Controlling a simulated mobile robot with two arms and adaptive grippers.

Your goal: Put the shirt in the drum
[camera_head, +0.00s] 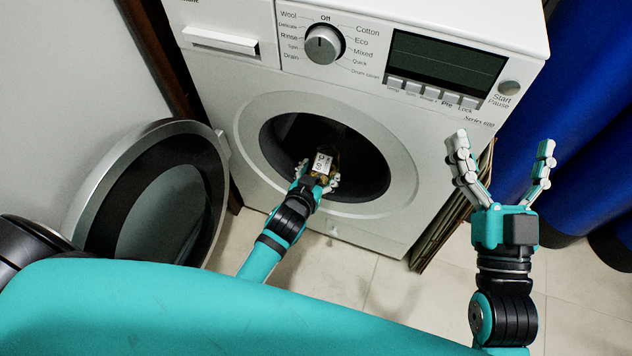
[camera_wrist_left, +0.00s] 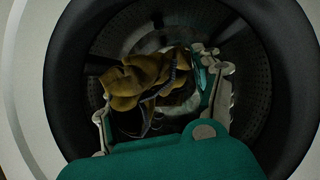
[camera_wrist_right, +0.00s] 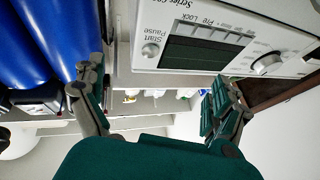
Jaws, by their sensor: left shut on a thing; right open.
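The drum (camera_head: 285,145) is the dark round opening in the front of the white washing machine, with its door open. My left gripper (camera_head: 321,170) is at the opening, its fingers reaching inside. In the left wrist view it is shut on a crumpled ochre-brown shirt (camera_wrist_left: 145,78), which lies between the fingers inside the drum (camera_wrist_left: 255,85). The shirt's far side is hidden. In the head view the gripper hides most of the shirt, and a small white label shows near the fingertips. My right gripper (camera_head: 502,145) is open and empty, right of the machine.
The open round door (camera_head: 160,200) stands left of the opening. The control panel has a knob (camera_head: 323,44) and a dark display (camera_head: 445,62). Flat boards (camera_head: 455,215) lean at the machine's right side. Large blue cylinders (camera_head: 575,140) stand further right. Tiled floor (camera_head: 375,290) lies in front.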

